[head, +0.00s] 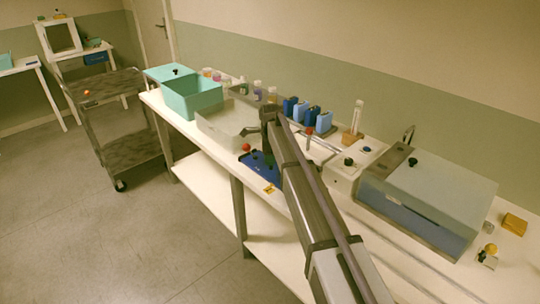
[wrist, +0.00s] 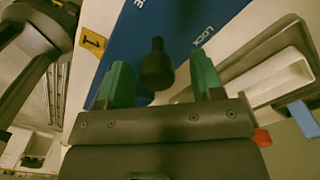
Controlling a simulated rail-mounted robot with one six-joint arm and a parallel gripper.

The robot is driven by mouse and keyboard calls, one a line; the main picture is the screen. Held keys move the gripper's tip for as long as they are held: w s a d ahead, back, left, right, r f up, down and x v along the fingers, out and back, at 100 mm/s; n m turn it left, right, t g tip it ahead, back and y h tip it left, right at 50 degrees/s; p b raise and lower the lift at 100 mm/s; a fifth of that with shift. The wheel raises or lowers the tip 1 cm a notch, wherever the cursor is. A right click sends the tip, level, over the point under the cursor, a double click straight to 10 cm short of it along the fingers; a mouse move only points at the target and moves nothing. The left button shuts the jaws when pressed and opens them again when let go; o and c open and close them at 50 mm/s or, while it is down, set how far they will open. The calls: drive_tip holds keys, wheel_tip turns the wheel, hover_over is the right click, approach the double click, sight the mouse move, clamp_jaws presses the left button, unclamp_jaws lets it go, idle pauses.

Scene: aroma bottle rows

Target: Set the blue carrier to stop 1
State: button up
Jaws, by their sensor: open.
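The blue carrier (head: 260,170) lies flat near the front edge of the bench in the head view, partly hidden by my arm. In the wrist view it is a blue plate (wrist: 185,35) with white lettering, cut off by the frame, and a dark upright knob (wrist: 157,62). A yellow tag marked 1 (wrist: 94,40) lies beside the plate; a yellow tag (head: 270,188) also shows in the head view. My gripper (wrist: 163,84) is open, its two green fingertips on either side of the knob, with gaps showing. Contact with the knob is not visible.
A pale tray (head: 228,118) and a teal bin (head: 192,95) stand left of the carrier. A red ball (head: 246,147) is near it. Blue bottles (head: 308,112) stand behind my arm. A grey lidded box (head: 425,198) sits to the right.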

wheel_tip(320, 180, up, 11)
drive_tip(key=p, duration=1)
drive_tip(key=shift+f, duration=0.15)
drive_tip(key=s+d+n, duration=0.3)
drive_tip(key=s+n, duration=0.3)
drive_tip(key=s, duration=0.7)
drive_tip(key=s+d+n, duration=0.4)
drive_tip(key=s+n, duration=0.2)
drive_tip(key=s, duration=0.7)
drive_tip(key=s+d+n, duration=0.3)
drive_tip(key=s+n, duration=0.4)
drive_tip(key=s, duration=0.6)
drive_tip(key=shift+s+d, duration=0.15)
drive_tip(key=shift+s, duration=0.2)
